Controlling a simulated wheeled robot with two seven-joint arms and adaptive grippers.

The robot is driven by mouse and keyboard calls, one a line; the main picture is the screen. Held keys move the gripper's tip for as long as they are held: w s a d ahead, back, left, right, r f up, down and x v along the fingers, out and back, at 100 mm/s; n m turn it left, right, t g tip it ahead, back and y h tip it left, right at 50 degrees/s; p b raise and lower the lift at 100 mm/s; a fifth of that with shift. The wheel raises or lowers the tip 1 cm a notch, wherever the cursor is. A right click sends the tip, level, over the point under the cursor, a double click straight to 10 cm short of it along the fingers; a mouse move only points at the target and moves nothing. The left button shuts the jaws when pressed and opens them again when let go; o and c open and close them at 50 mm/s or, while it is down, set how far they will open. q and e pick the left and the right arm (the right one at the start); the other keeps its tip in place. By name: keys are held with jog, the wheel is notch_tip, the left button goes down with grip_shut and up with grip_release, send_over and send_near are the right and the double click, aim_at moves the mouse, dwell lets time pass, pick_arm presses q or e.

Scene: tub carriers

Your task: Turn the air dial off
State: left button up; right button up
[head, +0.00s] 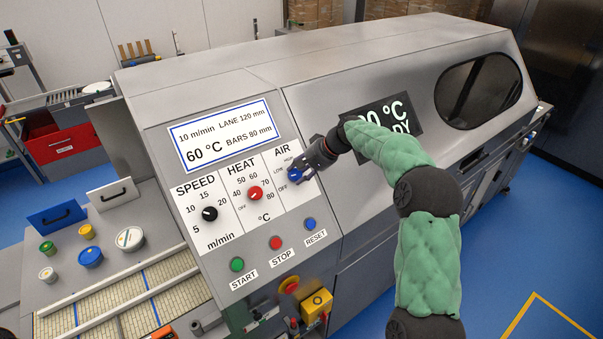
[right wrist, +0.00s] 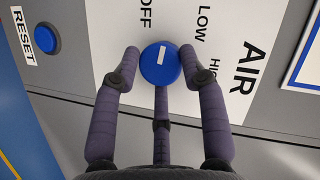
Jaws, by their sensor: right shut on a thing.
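The air dial (head: 293,174) is a round blue knob on the machine's sloped white panel, under the word AIR, with OFF, LOW and HIGH around it. In the right wrist view the dial (right wrist: 160,72) shows a white mark directed between OFF and LOW, nearer OFF. My right gripper (head: 304,170) reaches the dial from the right and hides part of its surroundings. In the right wrist view its fingers (right wrist: 160,58) are closed around the dial's sides. My left gripper is not in view.
The red heat dial (head: 255,193) and black speed dial (head: 210,214) are left of the air dial. Below are the green start (head: 237,265), red stop (head: 275,243) and blue reset (head: 310,224) buttons. A display (head: 382,118) is partly behind my right arm.

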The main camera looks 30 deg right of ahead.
jog(key=n+h, duration=0.1)
jog(key=n, duration=0.1)
jog(key=a+n+g, duration=0.1)
jog(key=n, duration=0.1)
jog(key=shift+h, duration=0.4)
jog(key=shift+f+n+h+b, duration=0.25)
jog(key=shift+n+h+b, duration=0.1)
jog(key=shift+n, duration=0.35)
jog(key=shift+s+f, duration=0.1)
jog(key=shift+f, duration=0.05)
jog(key=o, duration=0.9)
jog(key=shift+o, duration=0.9)
jog(key=shift+s, duration=0.1)
jog(key=shift+r, duration=0.2)
jog(key=shift+d+r, duration=0.1)
jog(key=shift+r, duration=0.05)
jog(key=shift+r, duration=0.1)
